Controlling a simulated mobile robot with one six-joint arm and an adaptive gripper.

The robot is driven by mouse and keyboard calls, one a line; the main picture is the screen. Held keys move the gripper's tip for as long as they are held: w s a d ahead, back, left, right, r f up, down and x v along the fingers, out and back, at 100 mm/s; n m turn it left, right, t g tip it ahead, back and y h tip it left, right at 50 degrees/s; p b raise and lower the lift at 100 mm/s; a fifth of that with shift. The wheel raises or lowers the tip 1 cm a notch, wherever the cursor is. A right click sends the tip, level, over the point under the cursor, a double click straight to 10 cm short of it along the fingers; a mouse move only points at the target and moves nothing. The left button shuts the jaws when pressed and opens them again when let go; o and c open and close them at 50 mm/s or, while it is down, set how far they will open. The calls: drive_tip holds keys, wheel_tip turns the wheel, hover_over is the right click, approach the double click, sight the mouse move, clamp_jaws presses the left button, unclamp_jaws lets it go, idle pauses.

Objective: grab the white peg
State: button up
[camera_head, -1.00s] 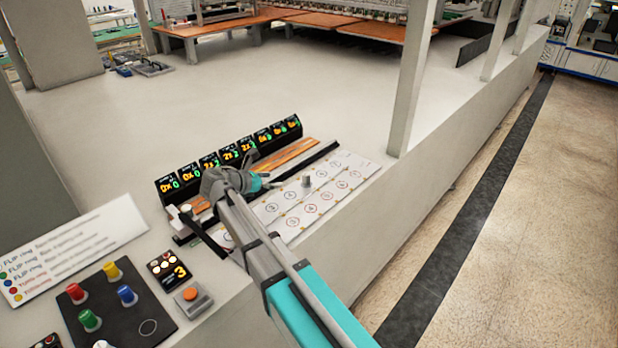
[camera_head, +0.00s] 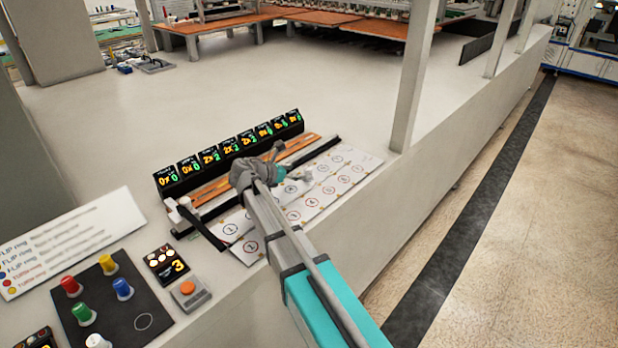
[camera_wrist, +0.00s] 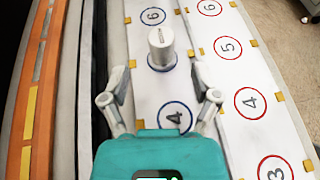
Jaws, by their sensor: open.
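A pale white-grey peg (camera_wrist: 161,48) stands upright in the wrist view, on a blue-ringed circle of the white numbered strip (camera_wrist: 146,92), between circles 6 and 4. My gripper (camera_wrist: 158,84) is open, with one finger on each side of the strip and nothing between them. The peg is just ahead of the fingertips, roughly centred between them. In the head view my gripper (camera_head: 293,176) is over the white board (camera_head: 345,180), close to the peg (camera_head: 307,174); it is too small there to tell whether they touch.
A row of black displays (camera_head: 230,150) and an orange-brown rail (camera_head: 215,190) run along the board's far side. Coloured knobs, one of them white (camera_head: 97,341), stand on a black panel (camera_head: 140,300) at lower left. A post (camera_head: 412,90) rises behind the board.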

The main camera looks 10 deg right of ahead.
sight(307, 173)
drive_tip(key=shift+w+d, duration=0.1)
drive_tip(key=shift+d, duration=0.15)
drive_tip(key=shift+f, duration=0.15)
drive_tip(key=shift+f+b+x, duration=0.15)
drive_tip(key=shift+b+x, duration=0.4)
drive_tip(key=shift+x, duration=0.45)
drive_tip(key=shift+f+b+x, duration=0.15)
drive_tip(key=shift+b+x, duration=0.4)
drive_tip(key=shift+x, duration=0.45)
drive_tip(key=shift+w+d+f, duration=0.15)
drive_tip(key=shift+d, duration=0.25)
clamp_jaws()
